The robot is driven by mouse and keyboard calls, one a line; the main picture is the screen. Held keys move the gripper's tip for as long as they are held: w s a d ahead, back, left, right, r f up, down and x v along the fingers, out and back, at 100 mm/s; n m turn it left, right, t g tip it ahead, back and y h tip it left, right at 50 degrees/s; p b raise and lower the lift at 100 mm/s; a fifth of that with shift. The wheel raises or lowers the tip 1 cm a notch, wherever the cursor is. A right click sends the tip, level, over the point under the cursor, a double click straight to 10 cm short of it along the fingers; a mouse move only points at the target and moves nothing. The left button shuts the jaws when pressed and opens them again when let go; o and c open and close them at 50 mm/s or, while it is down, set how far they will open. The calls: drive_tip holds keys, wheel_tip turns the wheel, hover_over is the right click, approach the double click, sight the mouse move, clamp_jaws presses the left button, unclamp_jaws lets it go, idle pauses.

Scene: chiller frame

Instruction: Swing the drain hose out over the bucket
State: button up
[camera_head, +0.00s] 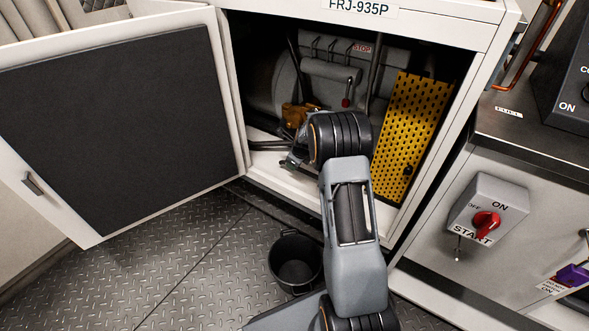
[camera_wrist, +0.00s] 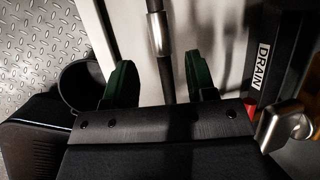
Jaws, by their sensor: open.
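The drain hose appears in the wrist view as a dark tube (camera_wrist: 165,82) with a silver end piece (camera_wrist: 158,36). It runs between the two green-padded fingers of my gripper (camera_wrist: 158,66), which are open with a gap on each side of it. In the head view my gripper (camera_head: 294,160) is at the lower front of the open cabinet, largely hidden by my wrist. A dark tube (camera_head: 266,146) shows left of it, apparently the hose. The black bucket (camera_head: 281,270) stands on the floor in front of the cabinet, partly behind my arm. Its edge shows in the wrist view (camera_wrist: 73,84).
The cabinet door (camera_head: 115,120) stands open at left. A yellow perforated guard (camera_head: 410,125) is inside at right. In the wrist view a DRAIN label (camera_wrist: 262,66) and a metal fitting (camera_wrist: 284,125) lie right of my fingers. Tread-plate floor (camera_head: 180,265) left of the bucket is clear.

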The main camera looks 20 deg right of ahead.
drive_tip(key=shift+b+x, duration=0.8)
drive_tip(key=shift+x, duration=1.75)
drive_tip(key=shift+d, duration=0.1)
drive_tip(key=shift+c, duration=0.4)
clamp_jaws()
